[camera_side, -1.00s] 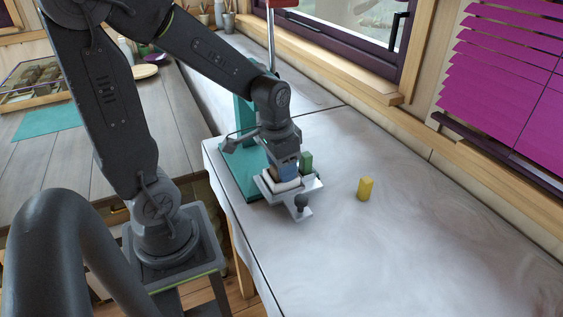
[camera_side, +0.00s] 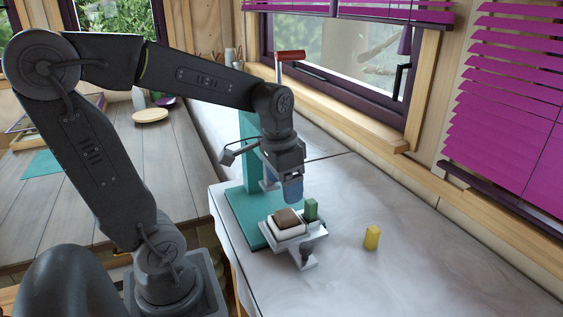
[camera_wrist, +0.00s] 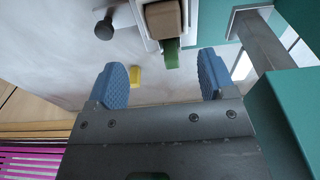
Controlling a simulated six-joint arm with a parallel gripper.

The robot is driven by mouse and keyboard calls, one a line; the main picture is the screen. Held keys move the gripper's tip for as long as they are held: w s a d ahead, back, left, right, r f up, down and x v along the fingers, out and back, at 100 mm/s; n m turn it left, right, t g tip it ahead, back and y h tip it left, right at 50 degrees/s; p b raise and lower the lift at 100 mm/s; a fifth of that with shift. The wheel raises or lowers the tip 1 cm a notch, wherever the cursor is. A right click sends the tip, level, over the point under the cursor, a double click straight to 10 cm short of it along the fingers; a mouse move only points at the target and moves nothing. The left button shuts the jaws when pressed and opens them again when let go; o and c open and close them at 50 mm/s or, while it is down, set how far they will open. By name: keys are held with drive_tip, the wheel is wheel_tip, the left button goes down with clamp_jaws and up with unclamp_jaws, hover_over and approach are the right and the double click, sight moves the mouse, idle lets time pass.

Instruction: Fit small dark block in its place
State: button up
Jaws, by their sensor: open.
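The small dark block, brown (camera_side: 286,217), sits in a white square holder (camera_side: 291,234) on the grey metal fixture (camera_side: 314,243). Its top stands above the holder's rim; how deep it sits is hidden. In the wrist view the brown block (camera_wrist: 163,18) shows at the top edge, framed by the white holder (camera_wrist: 141,16). My gripper (camera_side: 293,192) hangs above the fixture, apart from the block. Its blue fingers are spread with nothing between them in the wrist view (camera_wrist: 162,82). A green block (camera_side: 311,209) stands beside the holder.
The fixture rests by a teal base (camera_side: 247,219) with a teal column (camera_side: 247,150) and a red-handled lever (camera_side: 290,56) behind my gripper. A dark knob (camera_side: 306,252) projects at the fixture's front. A yellow block (camera_side: 372,237) stands to the right on the otherwise clear pale counter.

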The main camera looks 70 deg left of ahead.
drive_tip(key=r, duration=0.5)
drive_tip(key=shift+s+r, duration=0.2)
drive_tip(key=shift+s, duration=0.1)
drive_tip(key=s+d+f+t, duration=0.2)
drive_tip(key=s+d+t, duration=0.2)
drive_tip(key=d, duration=0.3)
drive_tip(key=shift+s, duration=0.55)
